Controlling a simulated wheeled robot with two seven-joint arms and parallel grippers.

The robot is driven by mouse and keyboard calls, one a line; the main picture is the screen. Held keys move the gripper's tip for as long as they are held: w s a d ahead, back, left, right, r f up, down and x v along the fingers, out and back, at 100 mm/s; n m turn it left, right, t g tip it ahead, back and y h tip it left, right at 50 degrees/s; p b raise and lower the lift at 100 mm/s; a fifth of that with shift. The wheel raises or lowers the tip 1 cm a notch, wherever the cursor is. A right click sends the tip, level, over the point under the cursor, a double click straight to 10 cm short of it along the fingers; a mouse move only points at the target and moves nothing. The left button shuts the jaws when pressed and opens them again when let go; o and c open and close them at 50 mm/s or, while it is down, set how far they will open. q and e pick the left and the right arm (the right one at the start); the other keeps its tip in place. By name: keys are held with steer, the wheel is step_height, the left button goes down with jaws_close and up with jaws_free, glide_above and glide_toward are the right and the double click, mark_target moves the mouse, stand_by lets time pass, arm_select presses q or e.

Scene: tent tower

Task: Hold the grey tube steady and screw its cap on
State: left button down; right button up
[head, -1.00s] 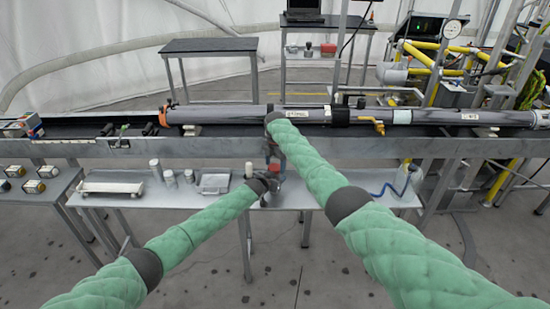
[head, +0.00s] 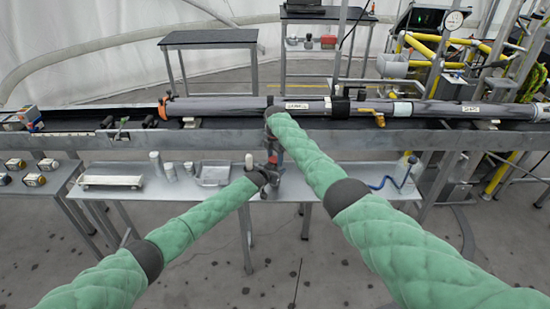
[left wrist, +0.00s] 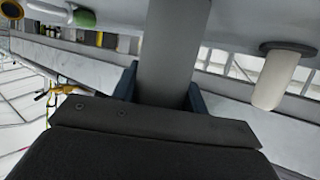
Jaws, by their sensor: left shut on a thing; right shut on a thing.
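The grey tube (left wrist: 172,45) fills the middle of the left wrist view, running up out of the frame between dark blue fingers. My left gripper (head: 270,177) is shut on it, low over the grey bench at the middle of the head view. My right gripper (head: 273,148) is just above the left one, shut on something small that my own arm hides. A small red part (head: 279,156) shows between the two grippers; I cannot tell what it belongs to. The cap cannot be made out, nor whether it touches the tube.
A cream cylinder (head: 249,162) stands on the bench beside my left gripper; it also shows in the left wrist view (left wrist: 280,78). A long pipe (head: 220,107) lies in the trough behind.

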steer(key=shift+m, duration=1)
steer(key=o, duration=1.1)
steer(key=shift+r, duration=2.25)
steer(key=shift+c, duration=0.5)
